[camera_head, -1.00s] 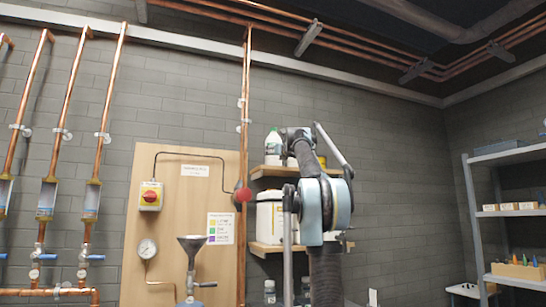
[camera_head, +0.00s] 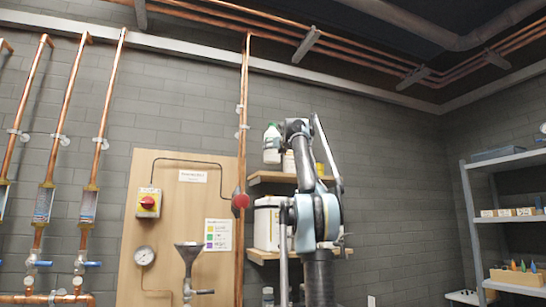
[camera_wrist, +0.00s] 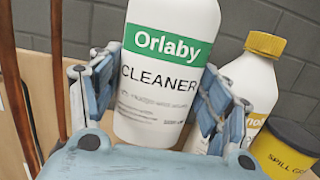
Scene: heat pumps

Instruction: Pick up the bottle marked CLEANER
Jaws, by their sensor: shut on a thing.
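The white bottle (camera_wrist: 162,75) has a green "Orlaby" band and the word CLEANER, and fills the middle of the wrist view. My gripper (camera_wrist: 154,108) is shut on it, with one blue-grey finger on each side of its body. In the head view the bottle (camera_head: 271,144) is slightly tilted and its base is a little above the upper wooden shelf (camera_head: 266,178). Its cap is out of the wrist view. My arm hides the fingers in the head view.
A white bottle with a yellow cap (camera_wrist: 257,78) stands close to the right, with a yellow tub marked SPILL (camera_wrist: 285,148) beyond it. A copper pipe (camera_head: 242,120) runs vertically to the left of the shelf. A white container (camera_head: 267,224) is on the lower shelf.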

